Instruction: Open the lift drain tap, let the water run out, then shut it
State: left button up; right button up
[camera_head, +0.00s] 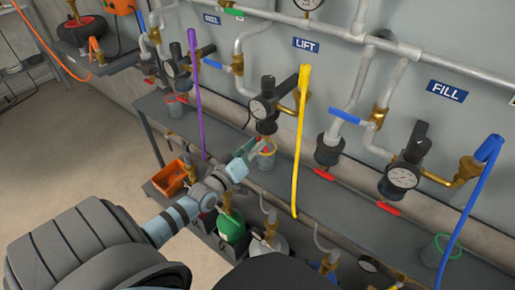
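The LIFT sign (306,45) is on the wall at top centre. Below it is a dark filter unit with a round gauge (259,109), and a yellow hose (300,140) hangs just right of it. A small cup with a yellowish rim (268,160) is under this unit, with a bit of red at its top that may be the drain tap's handle. My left gripper (254,148) reaches in from the lower left, right beside the cup and this red part. Its fingers are too small to read, and contact is unclear. No water shows. My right gripper is not in view.
Red tap handles (388,208) show under units to the right, near the FILL sign (447,91). A blue hose (470,205) and purple hose (194,95) hang at the sides. An orange bin (170,178) and green cylinder (231,227) sit below the grey shelf (345,208).

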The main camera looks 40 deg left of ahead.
pick_arm(q)
jog(key=shift+w, duration=0.3)
grip_shut()
jog(key=shift+m, duration=0.8)
grip_release()
jog(key=s, duration=1.2)
jog(key=shift+d, duration=0.1)
